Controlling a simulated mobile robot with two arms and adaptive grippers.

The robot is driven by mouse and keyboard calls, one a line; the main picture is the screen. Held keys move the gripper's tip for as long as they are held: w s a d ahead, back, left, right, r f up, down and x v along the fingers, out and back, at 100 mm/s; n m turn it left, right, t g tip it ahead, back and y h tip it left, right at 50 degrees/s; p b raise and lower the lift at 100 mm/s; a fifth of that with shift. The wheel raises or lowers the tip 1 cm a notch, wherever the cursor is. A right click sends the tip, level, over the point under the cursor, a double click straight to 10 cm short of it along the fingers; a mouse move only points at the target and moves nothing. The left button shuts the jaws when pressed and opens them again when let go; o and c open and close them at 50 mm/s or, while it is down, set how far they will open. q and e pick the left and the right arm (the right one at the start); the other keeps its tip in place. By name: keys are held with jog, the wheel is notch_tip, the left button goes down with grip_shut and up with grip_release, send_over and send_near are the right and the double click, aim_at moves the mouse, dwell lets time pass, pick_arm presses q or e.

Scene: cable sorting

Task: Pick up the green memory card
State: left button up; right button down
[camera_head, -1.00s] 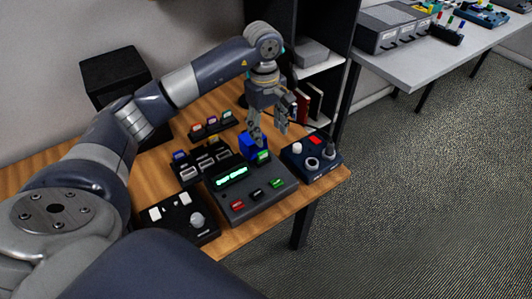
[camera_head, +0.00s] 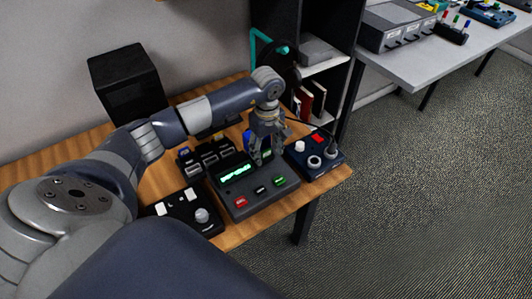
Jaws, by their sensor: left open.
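The green memory card (camera_head: 266,154) shows as a small green patch at the upper right of the grey console (camera_head: 232,206), mostly hidden by my left gripper. My left gripper (camera_head: 267,161) points down over that corner, its open fingers on either side of the green patch. I cannot tell whether the fingers touch it. A blue object (camera_head: 247,140) stands just behind and left of the gripper, partly hidden. My right gripper is not in view.
The console has a lit green display (camera_head: 236,173) and red, black and green buttons. A dark blue knob box (camera_head: 314,160) stands close on the right, a black switch box (camera_head: 183,212) at the left. A row of slots (camera_head: 206,157) lies behind.

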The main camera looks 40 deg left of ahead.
pick_arm(q)
jog(key=c, duration=0.9)
